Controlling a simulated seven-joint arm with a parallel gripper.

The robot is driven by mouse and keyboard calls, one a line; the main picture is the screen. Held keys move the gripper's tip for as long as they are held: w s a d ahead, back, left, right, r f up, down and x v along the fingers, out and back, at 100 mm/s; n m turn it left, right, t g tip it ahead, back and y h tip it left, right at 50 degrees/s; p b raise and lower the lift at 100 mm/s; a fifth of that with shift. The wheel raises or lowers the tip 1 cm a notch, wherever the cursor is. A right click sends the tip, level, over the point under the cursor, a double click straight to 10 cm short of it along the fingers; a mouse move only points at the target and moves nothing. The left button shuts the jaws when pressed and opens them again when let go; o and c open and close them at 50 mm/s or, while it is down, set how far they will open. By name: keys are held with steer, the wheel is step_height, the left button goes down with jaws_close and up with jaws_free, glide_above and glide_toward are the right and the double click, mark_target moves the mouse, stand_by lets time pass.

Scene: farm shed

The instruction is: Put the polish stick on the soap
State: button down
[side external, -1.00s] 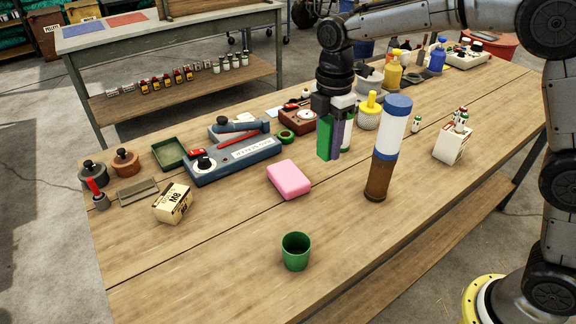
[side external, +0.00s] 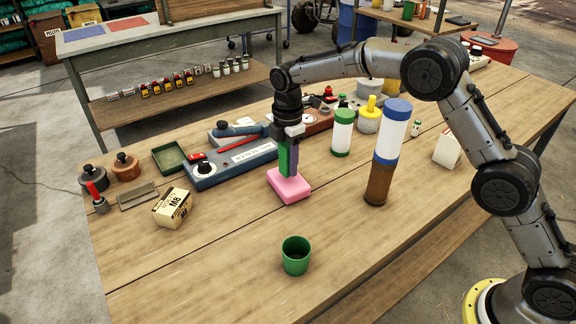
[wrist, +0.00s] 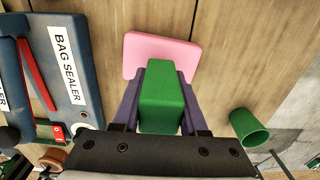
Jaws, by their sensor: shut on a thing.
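The polish stick (side external: 285,158) is a green upright block. My gripper (side external: 289,160) is shut on it, and the wrist view shows the green stick (wrist: 161,108) between my two purple fingers. The soap (side external: 291,187) is a pink slab lying flat on the table. The stick is upright over the soap; its lower end appears at or just above the soap's top, and I cannot tell whether they touch. In the wrist view the soap (wrist: 160,50) shows beyond the stick, which hides part of it.
A blue bag sealer (side external: 230,165) stands left of the soap, also close in the wrist view (wrist: 62,60). A green cup (side external: 296,256) is in front. A tall blue-capped tube (side external: 389,150) and a green-capped bottle (side external: 342,134) stand to the right.

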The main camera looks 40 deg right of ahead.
steer(key=shift+f, duration=0.75)
steer(key=shift+c, duration=2.2)
jaws_free()
steer(key=shift+f, duration=0.15)
step_height(320, 180, up, 12)
steer(key=shift+r, duration=0.2)
steer(key=shift+r, duration=0.1)
